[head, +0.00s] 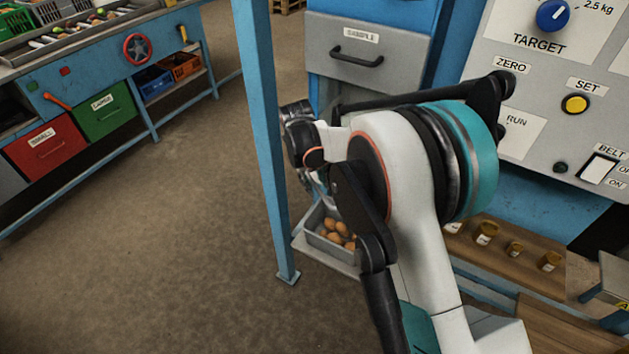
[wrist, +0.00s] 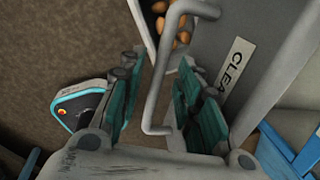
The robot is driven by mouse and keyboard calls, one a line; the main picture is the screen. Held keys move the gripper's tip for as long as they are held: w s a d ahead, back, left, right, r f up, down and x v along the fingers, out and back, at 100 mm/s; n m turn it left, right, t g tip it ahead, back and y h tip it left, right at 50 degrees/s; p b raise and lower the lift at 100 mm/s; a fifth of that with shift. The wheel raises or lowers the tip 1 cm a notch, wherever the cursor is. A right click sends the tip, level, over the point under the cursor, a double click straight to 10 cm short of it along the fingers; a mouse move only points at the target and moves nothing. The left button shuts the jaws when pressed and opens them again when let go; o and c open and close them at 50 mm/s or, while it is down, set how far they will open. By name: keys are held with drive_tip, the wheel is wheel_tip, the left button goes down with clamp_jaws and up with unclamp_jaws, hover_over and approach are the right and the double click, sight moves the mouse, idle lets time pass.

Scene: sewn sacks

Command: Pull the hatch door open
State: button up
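The hatch door (wrist: 222,42) shows in the wrist view as a grey panel with a white label (wrist: 236,72) that reads "CLEA", the rest cut off by my finger. Its grey bar handle (wrist: 161,80) runs between the two teal-padded fingers of my gripper (wrist: 158,88). The fingers are open, one on each side of the bar, with a visible gap on the left; the gap on the right is narrower. In the head view my arm covers the hatch door and its handle, and my gripper is mostly hidden behind the arm.
A grey tray of brown egg-shaped items (head: 336,232) sits low beside a blue post (head: 262,130). A "SAMPLE" drawer (head: 368,52) and a control panel (head: 545,90) stand behind my arm. A sorting bench (head: 110,60) is at left; the floor between is clear.

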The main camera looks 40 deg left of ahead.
drive_tip(key=shift+r, duration=0.1)
wheel_tip(320, 180, up, 12)
drive_tip(key=s+a, duration=0.1)
drive_tip(key=s, duration=0.1)
drive_tip(key=shift+f, duration=0.2)
